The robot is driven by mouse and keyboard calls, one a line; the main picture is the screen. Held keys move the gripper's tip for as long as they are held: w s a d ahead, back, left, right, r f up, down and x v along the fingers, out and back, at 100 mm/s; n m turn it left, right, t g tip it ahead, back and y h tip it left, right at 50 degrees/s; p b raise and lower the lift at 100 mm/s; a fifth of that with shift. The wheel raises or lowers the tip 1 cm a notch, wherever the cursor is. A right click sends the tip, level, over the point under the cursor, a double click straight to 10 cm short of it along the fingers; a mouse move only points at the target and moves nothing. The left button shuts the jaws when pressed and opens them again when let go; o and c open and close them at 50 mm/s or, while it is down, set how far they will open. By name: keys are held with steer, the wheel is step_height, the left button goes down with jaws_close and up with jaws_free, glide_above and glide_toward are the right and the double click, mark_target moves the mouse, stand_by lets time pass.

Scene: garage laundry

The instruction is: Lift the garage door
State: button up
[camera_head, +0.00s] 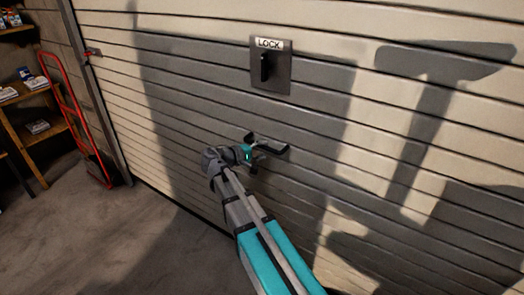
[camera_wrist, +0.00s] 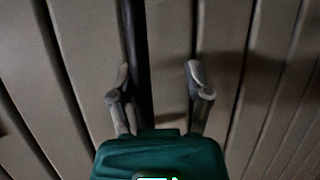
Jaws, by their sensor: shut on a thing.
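The garage door (camera_head: 180,110) is a beige slatted panel that reaches the floor in the head view. A dark door handle (camera_head: 274,148) sticks out from its lower middle. My gripper (camera_head: 256,152) is at this handle, shut on it. In the wrist view my gripper (camera_wrist: 158,80) shows two grey fingers spaced apart, with the door slats (camera_wrist: 80,60) behind. A dark strip runs between the fingers, nearer the left one; I cannot tell whether it is the handle. The lock plate (camera_head: 270,65), labelled LOCK, has a black lever pointing down.
A red hand truck (camera_head: 68,105) leans at the left beside the door frame. Wooden shelves (camera_head: 22,95) with small boxes stand at the far left. The concrete floor (camera_head: 110,240) is clear at lower left. Shadows fall across the door.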

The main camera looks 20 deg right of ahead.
mark_target(273, 159)
steer(key=shift+f+b, duration=2.35)
steer(key=shift+f, duration=0.35)
steer(key=p+v, duration=0.2)
steer(key=v, duration=1.2)
steer(key=shift+p, duration=0.3)
steer(key=shift+w+d+r, duration=0.1)
steer(key=shift+d, duration=0.05)
steer(key=s+d+f+m+g+y, duration=0.2)
steer(key=s+d+f+g+y, duration=0.2)
steer(key=s+d+f+y, duration=0.4)
steer(key=s+f+m+g+y, duration=0.1)
steer(key=s+f+m+y, duration=0.1)
steer(key=s+f+y, duration=0.5)
steer(key=shift+a, duration=0.45)
steer(key=shift+a+f, duration=0.1)
